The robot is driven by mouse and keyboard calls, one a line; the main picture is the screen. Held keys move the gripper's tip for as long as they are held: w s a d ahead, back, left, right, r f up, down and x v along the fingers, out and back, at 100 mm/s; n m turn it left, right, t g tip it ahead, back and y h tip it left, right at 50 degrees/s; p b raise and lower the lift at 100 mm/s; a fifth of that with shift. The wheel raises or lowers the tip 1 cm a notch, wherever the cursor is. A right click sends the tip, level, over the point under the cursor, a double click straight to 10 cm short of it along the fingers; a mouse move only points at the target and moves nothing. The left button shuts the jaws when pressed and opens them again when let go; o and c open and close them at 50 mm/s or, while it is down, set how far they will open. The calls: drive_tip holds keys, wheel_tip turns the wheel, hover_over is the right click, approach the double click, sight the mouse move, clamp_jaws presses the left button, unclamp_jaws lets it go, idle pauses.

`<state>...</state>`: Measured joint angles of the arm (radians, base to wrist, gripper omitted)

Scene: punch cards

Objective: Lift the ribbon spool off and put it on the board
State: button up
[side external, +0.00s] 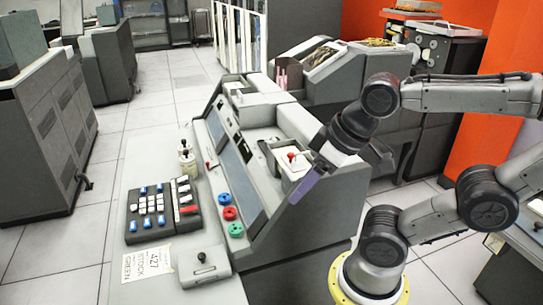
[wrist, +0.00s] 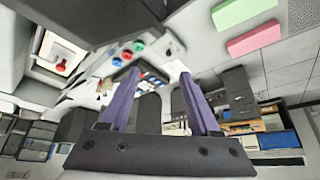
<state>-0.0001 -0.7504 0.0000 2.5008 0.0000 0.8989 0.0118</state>
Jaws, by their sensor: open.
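Three small round spool-like pieces lie in a row on the console: blue (side external: 223,198), red (side external: 229,213) and green (side external: 236,230). They also show small at the upper middle of the wrist view, the red one (wrist: 127,56) among them. I cannot tell which thing is the ribbon spool. A paper card (side external: 149,262) marked "427 STOCK GREEN" lies at the console's front; I cannot identify the board for sure. My gripper (side external: 296,200) is to the right of the round pieces, apart from them. In the wrist view its purple fingers (wrist: 159,74) are spread with nothing held.
A white box with a red knob (side external: 292,160) stands close behind my gripper. A keypad (side external: 160,210) and a lever box (side external: 204,266) sit on the console. Pink (wrist: 253,39) and green (wrist: 241,11) blocks show in the wrist view.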

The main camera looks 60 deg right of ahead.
drive_tip(key=w+d+r+m+h, duration=0.1)
drive_tip(key=w+d+r+m, duration=0.3)
drive_tip(key=w, duration=0.3)
drive_tip(key=w+d+r+m+h, duration=0.2)
drive_tip(key=w+d+r+m, duration=0.1)
drive_tip(key=w+d, duration=0.35)
drive_tip(key=w+d+f+m+g+h, duration=0.1)
drive_tip(key=w+d+f+m, duration=0.15)
drive_tip(key=d, duration=0.35)
drive_tip(key=w+d+f+m+g, duration=0.1)
drive_tip(key=w+d, duration=0.3)
drive_tip(key=d, duration=0.2)
drive_tip(key=shift+m+g, duration=0.6)
drive_tip(key=shift+m, duration=0.05)
drive_tip(key=d+f, duration=0.4)
drive_tip(key=f, duration=0.2)
drive_tip(key=d+f, duration=0.3)
drive_tip(key=f, duration=0.3)
drive_tip(key=w+d+f, duration=0.1)
drive_tip(key=d+f, duration=0.3)
drive_tip(key=f, duration=0.2)
drive_tip(key=shift+d+f, duration=0.3)
drive_tip(key=shift+f, duration=0.1)
drive_tip(key=c, duration=1)
